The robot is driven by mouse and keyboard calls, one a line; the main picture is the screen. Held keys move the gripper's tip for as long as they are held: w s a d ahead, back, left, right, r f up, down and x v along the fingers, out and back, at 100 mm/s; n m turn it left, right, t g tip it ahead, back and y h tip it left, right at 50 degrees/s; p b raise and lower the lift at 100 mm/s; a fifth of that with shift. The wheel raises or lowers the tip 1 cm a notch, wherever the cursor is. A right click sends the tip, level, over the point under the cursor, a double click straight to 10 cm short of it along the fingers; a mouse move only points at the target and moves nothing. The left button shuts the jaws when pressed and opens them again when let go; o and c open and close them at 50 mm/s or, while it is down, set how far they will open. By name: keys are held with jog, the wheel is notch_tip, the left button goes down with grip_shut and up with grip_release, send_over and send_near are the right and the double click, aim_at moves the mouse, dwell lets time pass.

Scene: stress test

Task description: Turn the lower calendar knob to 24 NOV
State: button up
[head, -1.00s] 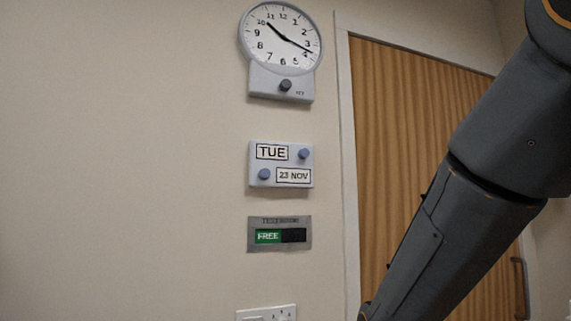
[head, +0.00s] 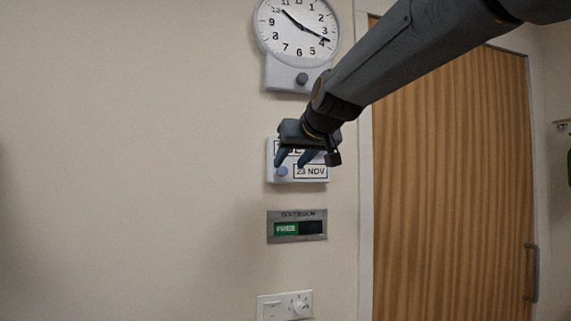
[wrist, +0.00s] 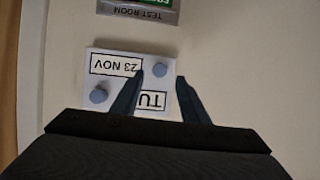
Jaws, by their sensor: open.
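The calendar (head: 323,181) is a pale wall panel with a day window and a date window (head: 311,172) reading 23 NOV. Its lower knob (head: 282,172) is round and blue-grey, left of the date window. In the wrist view the panel appears upside down. There the lower knob (wrist: 159,70) lies between the tips of my open gripper (wrist: 161,77), and the upper knob (wrist: 99,95) is left of both fingers. Contact cannot be told.
A wall clock (head: 297,28) with its own knob (head: 302,79) hangs above the calendar. A FREE sign (head: 297,226) is below, then a switch plate (head: 285,305). A wooden door (head: 450,180) stands to the right. The wall at left is bare.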

aim_at(284, 171)
jog(key=shift+p+x, duration=0.75)
jog(key=shift+x, duration=1.65)
jog(key=shift+c, duration=0.3)
grip_shut()
